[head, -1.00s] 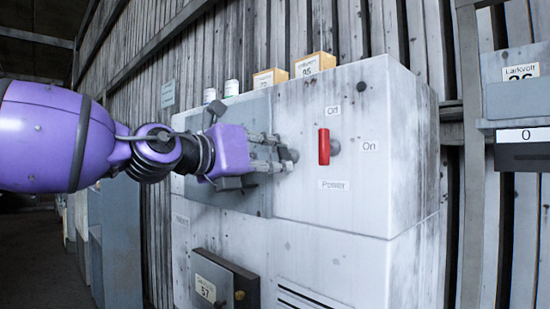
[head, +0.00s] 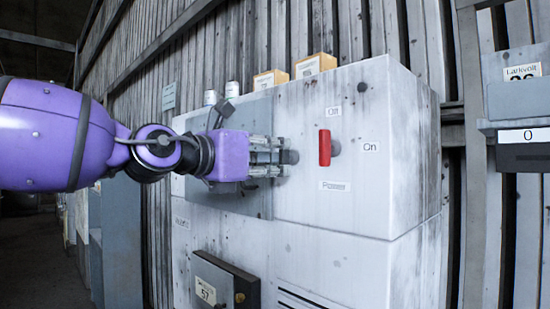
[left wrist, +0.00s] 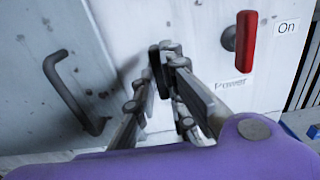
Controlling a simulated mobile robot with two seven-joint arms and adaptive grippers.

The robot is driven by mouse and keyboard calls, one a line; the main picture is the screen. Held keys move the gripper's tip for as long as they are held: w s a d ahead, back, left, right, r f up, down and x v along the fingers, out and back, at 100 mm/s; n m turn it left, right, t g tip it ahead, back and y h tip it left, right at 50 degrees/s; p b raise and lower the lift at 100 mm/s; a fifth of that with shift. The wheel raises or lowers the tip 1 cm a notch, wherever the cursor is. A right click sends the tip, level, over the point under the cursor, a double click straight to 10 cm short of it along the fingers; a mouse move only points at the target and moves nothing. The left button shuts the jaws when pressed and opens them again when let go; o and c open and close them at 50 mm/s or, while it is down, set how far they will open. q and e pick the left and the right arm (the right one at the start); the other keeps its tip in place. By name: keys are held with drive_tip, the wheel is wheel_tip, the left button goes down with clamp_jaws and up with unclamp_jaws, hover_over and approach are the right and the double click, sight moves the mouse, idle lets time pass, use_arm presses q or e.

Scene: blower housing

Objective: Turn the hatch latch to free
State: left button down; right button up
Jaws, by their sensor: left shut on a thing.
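The hatch (head: 240,168) is a grey panel on the left part of the white housing's front. Its latch (head: 291,157) is a small dark grey piece at the hatch's right edge. My left gripper (head: 282,157) is shut on the latch, with its fingers mostly covering it. In the left wrist view the fingertips (left wrist: 168,58) close around the dark latch (left wrist: 158,72), which looks upright there. The hatch's bar handle (left wrist: 70,95) stands to the left of the fingers. My right gripper is not in view.
A red power switch lever (head: 324,148) hangs close to the right of the fingers, with labels around it. Small boxes (head: 314,65) and cans (head: 232,88) stand on top of the housing (head: 340,220). A grey box (head: 225,280) is mounted below.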

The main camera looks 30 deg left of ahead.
use_arm(q)
drive_tip(key=c, duration=1.8)
unclamp_jaws()
drive_tip(key=v, duration=1.2)
